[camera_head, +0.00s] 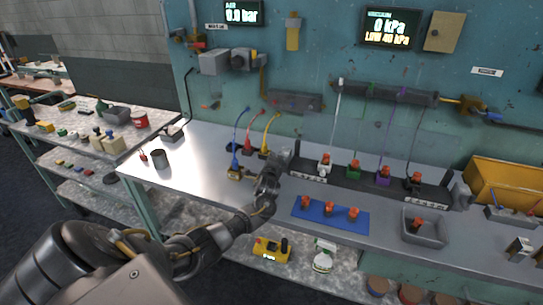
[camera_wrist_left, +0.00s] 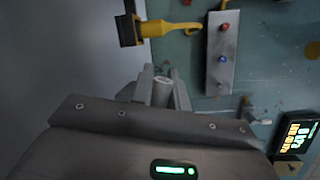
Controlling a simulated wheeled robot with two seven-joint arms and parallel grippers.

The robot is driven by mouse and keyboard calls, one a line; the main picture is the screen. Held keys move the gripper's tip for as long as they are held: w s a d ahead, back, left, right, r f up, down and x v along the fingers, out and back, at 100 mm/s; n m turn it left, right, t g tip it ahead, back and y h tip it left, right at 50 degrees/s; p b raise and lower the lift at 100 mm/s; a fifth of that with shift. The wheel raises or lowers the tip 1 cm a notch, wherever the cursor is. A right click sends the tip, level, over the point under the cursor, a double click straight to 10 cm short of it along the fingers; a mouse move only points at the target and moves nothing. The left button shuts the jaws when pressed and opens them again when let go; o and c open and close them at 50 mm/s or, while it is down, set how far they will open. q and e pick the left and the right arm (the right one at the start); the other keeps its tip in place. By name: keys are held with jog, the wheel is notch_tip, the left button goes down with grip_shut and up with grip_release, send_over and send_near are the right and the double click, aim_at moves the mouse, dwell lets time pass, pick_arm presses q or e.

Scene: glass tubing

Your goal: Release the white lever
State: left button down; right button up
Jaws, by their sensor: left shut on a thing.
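My left gripper (camera_head: 280,162) is over the bench at the left end of the dark fixture rail (camera_head: 330,188). In the left wrist view its fingers (camera_wrist_left: 163,96) are shut around a pale grey, round-ended piece, which I take to be the white lever (camera_wrist_left: 162,83). The head view does not show this piece clearly because the gripper covers it. A white-marked fitting (camera_head: 324,166) with a red top stands on the rail, just right of the gripper. Green (camera_head: 354,171) and purple (camera_head: 384,176) fittings stand further right. My right gripper is not in view.
Blue, red and yellow hose connectors (camera_head: 250,150) are left of the gripper. A blue mat (camera_head: 320,224) with several red-topped pieces and a grey tray (camera_head: 424,234) lie in front of the rail. A yellow bin (camera_head: 500,178) is at the right. The bench's left part is mostly clear.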

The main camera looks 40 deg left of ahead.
pick_arm(q)
jog(key=shift+a+f+n+g+h+p, duration=0.1)
jog(key=shift+f+n+g+h+p, duration=0.35)
jog(key=shift+n, duration=1.15)
jog(key=shift+f+t, duration=0.25)
jog(key=c, duration=1.4)
grip_release()
jog(key=shift+o, duration=0.2)
jog(key=v, duration=1.1)
jog(key=shift+a+r, duration=0.1)
jog(key=shift+w, duration=0.1)
